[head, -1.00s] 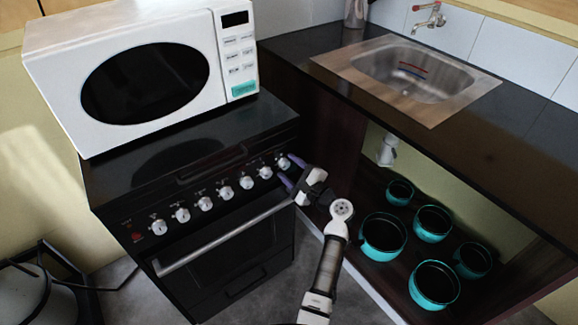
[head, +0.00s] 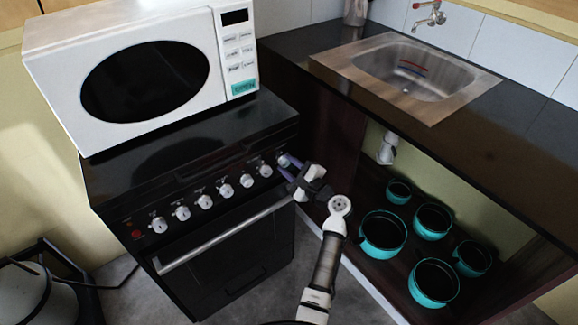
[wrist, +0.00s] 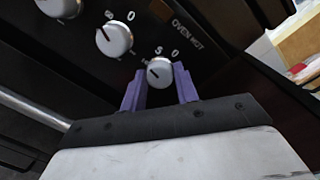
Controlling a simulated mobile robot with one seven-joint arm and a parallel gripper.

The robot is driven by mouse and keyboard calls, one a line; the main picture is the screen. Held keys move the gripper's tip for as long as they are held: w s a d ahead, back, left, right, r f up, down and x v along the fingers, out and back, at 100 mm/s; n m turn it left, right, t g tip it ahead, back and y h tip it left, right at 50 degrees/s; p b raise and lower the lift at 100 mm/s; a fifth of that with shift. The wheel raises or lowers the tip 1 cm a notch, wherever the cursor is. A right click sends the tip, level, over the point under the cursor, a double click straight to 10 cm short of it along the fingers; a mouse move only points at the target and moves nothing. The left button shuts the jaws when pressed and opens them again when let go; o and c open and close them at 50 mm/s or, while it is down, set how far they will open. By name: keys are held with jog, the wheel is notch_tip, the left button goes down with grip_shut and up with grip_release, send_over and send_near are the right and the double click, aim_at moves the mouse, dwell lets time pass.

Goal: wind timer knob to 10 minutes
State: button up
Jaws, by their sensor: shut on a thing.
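The timer knob looks to be the rightmost white knob (head: 283,160) on the black stove's front panel. In the wrist view this knob (wrist: 159,73) sits between the two purple fingers of my gripper (wrist: 160,88). My gripper (head: 288,166) reaches the panel from the lower right. Its fingers are around the knob and shut on it, one on each side. A dark pointer line shows on the knob face, with small digits printed above it. I cannot read the exact setting.
Several more white knobs (head: 226,190) run left along the panel, one close beside the gripped one. The oven handle (head: 225,237) is below. A microwave (head: 150,75) stands on the stove. Teal pots (head: 383,233) sit under the sink counter at right.

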dwell(0.9)
jog(key=o, duration=1)
jog(key=b+v, duration=0.2)
jog(key=v, duration=1.2)
jog(key=shift+b, duration=0.3)
